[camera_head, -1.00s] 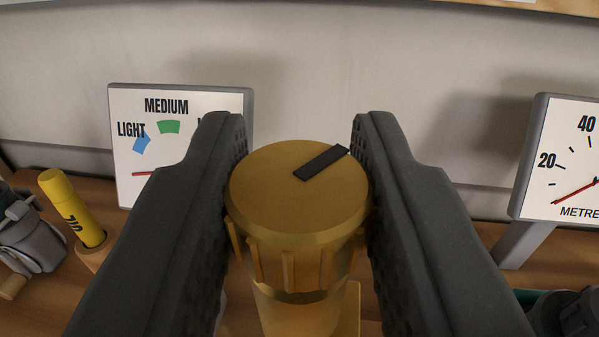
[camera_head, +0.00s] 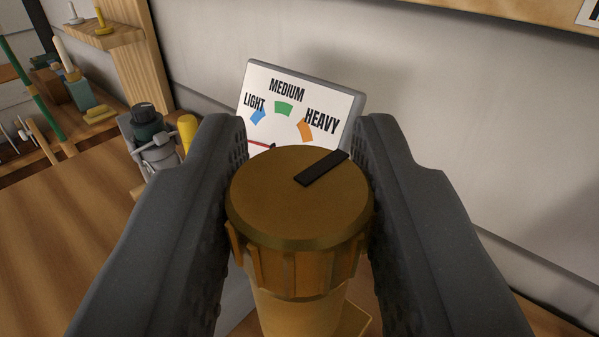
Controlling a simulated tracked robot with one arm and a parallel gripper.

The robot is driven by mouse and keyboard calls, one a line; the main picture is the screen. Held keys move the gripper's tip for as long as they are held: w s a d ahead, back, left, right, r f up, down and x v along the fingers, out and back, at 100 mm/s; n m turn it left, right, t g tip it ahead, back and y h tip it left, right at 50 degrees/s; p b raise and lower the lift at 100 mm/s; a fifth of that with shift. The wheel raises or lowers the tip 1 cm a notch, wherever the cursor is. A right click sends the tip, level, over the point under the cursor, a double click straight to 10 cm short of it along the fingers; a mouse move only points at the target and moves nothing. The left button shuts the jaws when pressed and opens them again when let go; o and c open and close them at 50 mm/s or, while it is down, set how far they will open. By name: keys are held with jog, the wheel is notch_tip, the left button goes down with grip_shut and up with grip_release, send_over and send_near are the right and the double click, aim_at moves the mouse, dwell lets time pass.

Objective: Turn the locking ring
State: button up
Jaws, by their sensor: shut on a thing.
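The brass locking ring (camera_head: 285,215) is in the middle of the head view, with a flat round top, a ridged side and a black bar mark at its upper right. My gripper (camera_head: 300,140) is shut on the ring, one dark finger on each side. Below the ring is a narrower brass body, partly hidden by it. Behind it stands a white dial (camera_head: 330,103) marked LIGHT, MEDIUM and HEAVY with blue, green and orange patches. Its red needle points left, below LIGHT; the dial's lower part is hidden by the ring and fingers.
A grey reel-like device (camera_head: 150,140) and a yellow cylinder (camera_head: 187,130) stand left of the dial. A wooden shelf (camera_head: 100,38) with small items is at the upper left. The wooden table (camera_head: 75,235) is bare at the left. A pale wall is behind.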

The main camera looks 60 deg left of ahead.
jog(key=shift+r+n+g+y, duration=0.15)
jog(key=shift+n+g+y, duration=0.15)
jog(key=shift+n+g, duration=0.35)
jog(key=o, duration=1)
jog(key=shift+c, duration=0.2)
jog(key=shift+d, duration=0.1)
jog(key=b+v, duration=0.3)
jog(key=v, duration=1)
jog(key=shift+d, duration=0.35)
jog(key=shift+s, duration=0.1)
